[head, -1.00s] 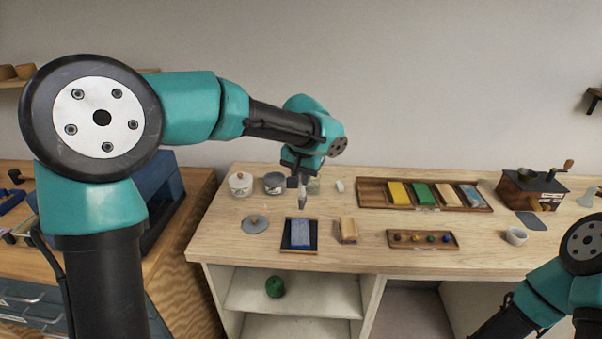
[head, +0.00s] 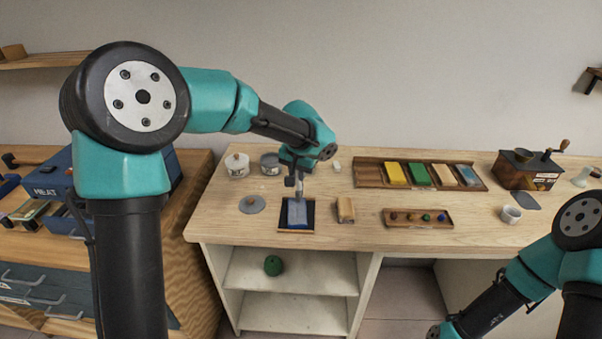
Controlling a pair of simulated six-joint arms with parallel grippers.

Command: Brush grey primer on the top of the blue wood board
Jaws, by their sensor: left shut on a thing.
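The blue wood board (head: 299,222) lies in a dark, wood-rimmed tray (head: 282,216) near the front of the bench. Its visible top looks pale blue; I cannot tell whether any of it is grey. My left gripper (head: 298,181) is above the far end of the board, shut on a brush (head: 299,191) that points down. The brush tip is at or just over the board's far part; contact is too small to tell. A grey open pot (head: 270,168), perhaps the primer, stands behind. My right gripper is out of view.
A white lidded pot (head: 237,170) and a grey lid (head: 251,204) are left of the board. A wooden block (head: 345,210) and a tray of small balls (head: 392,223) are to the right. A long tray of coloured blocks (head: 368,174) and a grinder (head: 525,174) stand farther back.

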